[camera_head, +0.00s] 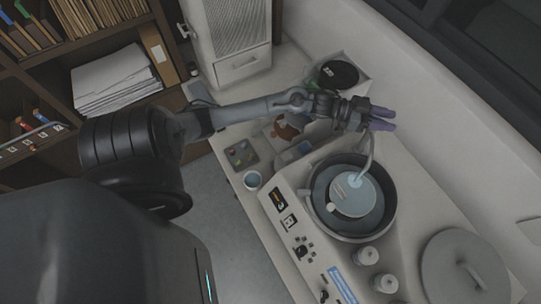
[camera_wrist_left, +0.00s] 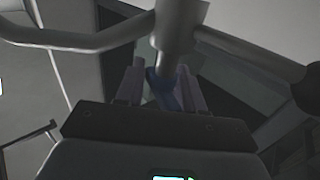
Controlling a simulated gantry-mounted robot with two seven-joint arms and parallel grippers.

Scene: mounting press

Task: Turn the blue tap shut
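My left gripper (camera_head: 384,118) reaches in from the left, above the back rim of the round basin in the camera_head view. Its two purple-grey fingers are apart. In the left wrist view, the gripper (camera_wrist_left: 161,88) has the blue tap (camera_wrist_left: 165,92) between its fingers, below a grey pipe. The blue tap sits slanted there; whether either finger touches it I cannot tell. A thin curved spout (camera_head: 367,152) comes down from beneath the gripper, towards a pale blue patch in the basin. The tap itself is hidden by the gripper in the camera_head view. My right gripper is not in view.
The dark-rimmed basin (camera_head: 388,219) is set in a pale machine housing. A round lid (camera_head: 455,262) and two small knobs (camera_head: 366,256) are in front of it. A small tray (camera_head: 241,155), a cup (camera_head: 252,180) and a round black-topped item (camera_head: 338,75) stand nearby.

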